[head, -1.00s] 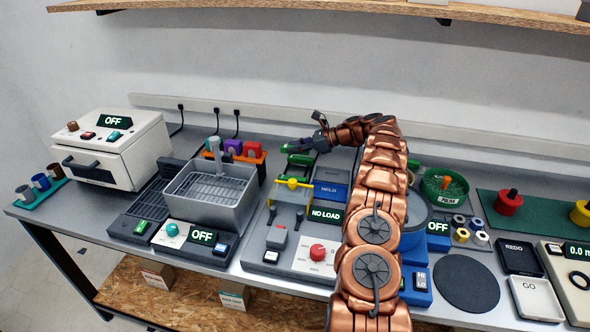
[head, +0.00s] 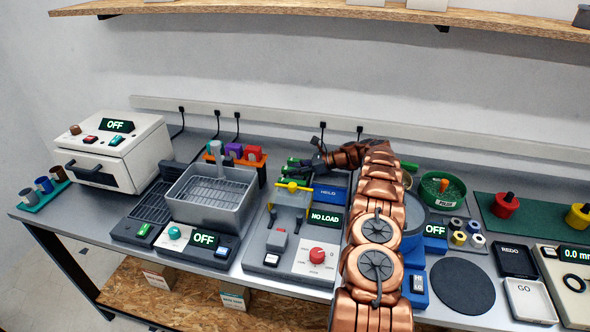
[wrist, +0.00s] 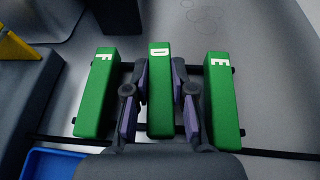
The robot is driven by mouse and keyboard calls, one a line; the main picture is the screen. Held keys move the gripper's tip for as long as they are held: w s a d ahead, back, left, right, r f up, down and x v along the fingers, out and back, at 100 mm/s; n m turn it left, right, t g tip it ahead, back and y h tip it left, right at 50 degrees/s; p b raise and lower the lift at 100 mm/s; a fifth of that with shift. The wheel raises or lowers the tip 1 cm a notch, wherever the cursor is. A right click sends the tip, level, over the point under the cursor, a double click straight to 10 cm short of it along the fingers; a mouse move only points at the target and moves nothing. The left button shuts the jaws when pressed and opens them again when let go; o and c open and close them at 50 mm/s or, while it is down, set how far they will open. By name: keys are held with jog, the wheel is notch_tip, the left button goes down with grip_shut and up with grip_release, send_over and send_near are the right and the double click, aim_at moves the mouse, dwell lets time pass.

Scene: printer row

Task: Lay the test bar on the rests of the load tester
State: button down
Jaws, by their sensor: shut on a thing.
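Three green bars lie side by side on a dark rack in the wrist view, with white letters on their ends: the left bar (wrist: 97,95), the middle bar (wrist: 159,100) and the right bar (wrist: 221,95). My gripper (wrist: 160,82) has its purple-padded fingers on both sides of the middle bar and is shut on it. That bar still lies level with its neighbours. In the head view my gripper (head: 306,164) is behind the load tester (head: 262,245), which has a yellow knob and a NO LOAD display (head: 326,219). I cannot make out its rests clearly.
Coloured blocks in an orange holder (head: 250,158) are close by on the left. My arm hides part of the bench to the right.

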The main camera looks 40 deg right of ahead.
jog(key=shift+f, duration=0.15)
jog(key=c, duration=1)
grip_release()
jog(key=shift+s, duration=0.1)
jog(key=b+v, duration=0.2)
jog(key=v, duration=0.4)
jog(key=shift+s+d, duration=0.2)
jog(key=shift+d, duration=0.2)
jog(key=shift+s+d+r, duration=0.25)
jog(key=shift+s+r, duration=0.05)
